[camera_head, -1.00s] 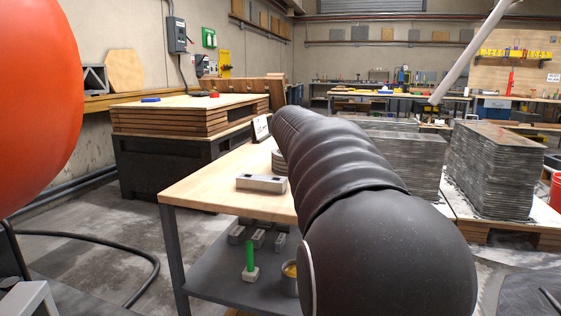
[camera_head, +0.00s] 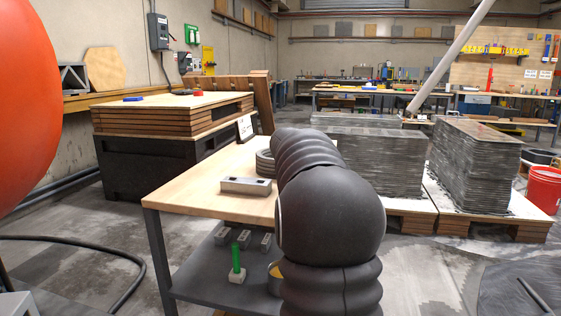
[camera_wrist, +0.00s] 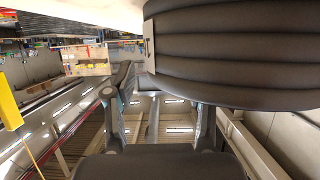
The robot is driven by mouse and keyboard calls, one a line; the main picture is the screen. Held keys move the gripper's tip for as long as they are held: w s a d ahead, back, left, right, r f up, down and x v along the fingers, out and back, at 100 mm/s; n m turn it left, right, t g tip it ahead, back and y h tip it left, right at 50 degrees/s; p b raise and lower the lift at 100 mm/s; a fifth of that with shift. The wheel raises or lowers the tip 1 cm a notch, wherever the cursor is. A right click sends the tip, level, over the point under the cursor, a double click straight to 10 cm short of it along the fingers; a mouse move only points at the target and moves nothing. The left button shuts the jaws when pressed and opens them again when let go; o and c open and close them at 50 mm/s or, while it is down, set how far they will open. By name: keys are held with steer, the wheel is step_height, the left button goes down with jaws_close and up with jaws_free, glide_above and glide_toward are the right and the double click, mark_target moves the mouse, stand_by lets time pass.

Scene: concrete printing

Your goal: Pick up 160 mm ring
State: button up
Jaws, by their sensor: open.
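Grey ring-shaped pieces (camera_head: 265,163) show on the wooden table top in the head view, partly hidden behind my dark ribbed arm. I cannot tell which of them is the 160 mm ring. My gripper (camera_wrist: 165,105) shows in the wrist view with its two dark fingers spread apart and nothing between them. The head view does not show the gripper itself, so its distance from the rings cannot be told. A large dark ribbed surface fills the upper right of the wrist view, close to the fingers; no ring is visible there.
The workbench (camera_head: 200,193) also carries a grey block with holes (camera_head: 245,186) and a small sign (camera_head: 245,127). Its lower shelf holds grey blocks and a green-handled tool (camera_head: 236,258). Stacked grey slabs (camera_head: 475,165) and a red bucket (camera_head: 544,190) stand right.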

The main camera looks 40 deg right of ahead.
jaws_close()
stand_by(0.3)
steer(key=shift+r, duration=0.2)
